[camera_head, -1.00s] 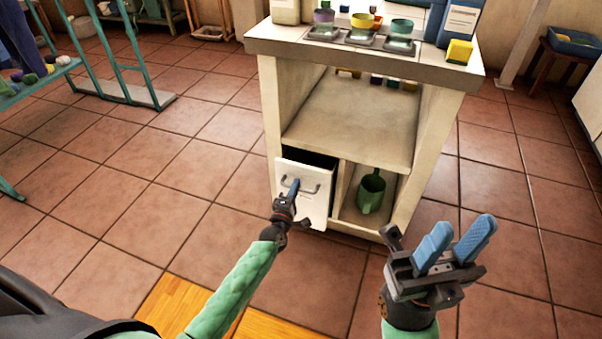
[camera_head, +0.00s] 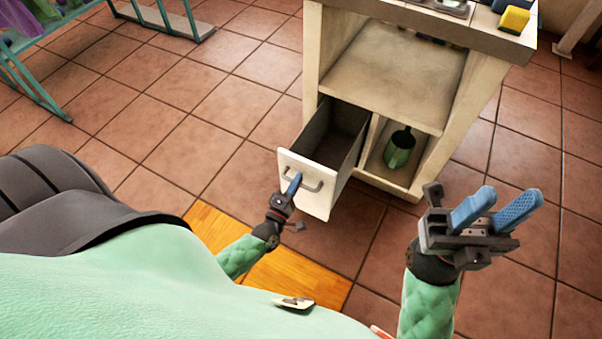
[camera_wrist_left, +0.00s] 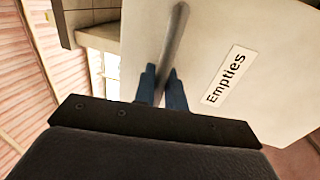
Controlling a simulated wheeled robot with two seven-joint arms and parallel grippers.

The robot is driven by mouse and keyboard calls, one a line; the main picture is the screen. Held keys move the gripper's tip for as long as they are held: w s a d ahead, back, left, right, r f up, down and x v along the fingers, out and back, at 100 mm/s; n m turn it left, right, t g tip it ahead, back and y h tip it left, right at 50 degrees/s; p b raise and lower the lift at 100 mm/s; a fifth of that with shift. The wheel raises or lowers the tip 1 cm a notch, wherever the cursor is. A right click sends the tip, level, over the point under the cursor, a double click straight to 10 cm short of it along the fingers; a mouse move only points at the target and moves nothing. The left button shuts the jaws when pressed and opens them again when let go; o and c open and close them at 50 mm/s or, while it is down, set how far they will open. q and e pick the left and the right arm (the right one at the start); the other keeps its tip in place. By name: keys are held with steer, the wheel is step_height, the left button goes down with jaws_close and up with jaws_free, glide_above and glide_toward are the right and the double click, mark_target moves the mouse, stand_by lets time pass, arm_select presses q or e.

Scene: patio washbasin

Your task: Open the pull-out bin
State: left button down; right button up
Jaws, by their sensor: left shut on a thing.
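The pull-out bin (camera_head: 308,184) sits at the lower left of the cabinet and stands well out from it, its inside dark and looking empty. Its white front carries a grey bar handle (camera_head: 314,186). In the left wrist view the handle (camera_wrist_left: 174,45) runs between the blue fingers, beside a label reading "Empties" (camera_wrist_left: 227,75). My left gripper (camera_head: 294,184) is shut on the handle. My right gripper (camera_head: 497,210) is off to the right in front of the cabinet, its two blue fingers apart and nothing between them.
The pale cabinet (camera_head: 450,110) has an open shelf above and a compartment beside the bin with a green jug (camera_head: 399,149). A yellow sponge (camera_head: 514,20) lies on its top. A teal rack (camera_head: 165,18) stands at the far left. Tiled floor left of the bin is clear.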

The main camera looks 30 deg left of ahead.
arm_select(q)
steer(key=shift+s, duration=0.1)
steer(key=c, duration=1.5)
jaws_free()
steer(key=shift+c, duration=0.2)
steer(key=s+f, duration=0.1)
steer(key=s, duration=0.6)
steer(key=shift+s+a+f+p, duration=0.15)
steer(key=shift+s+f+p, duration=0.15)
steer(key=shift+p, duration=0.15)
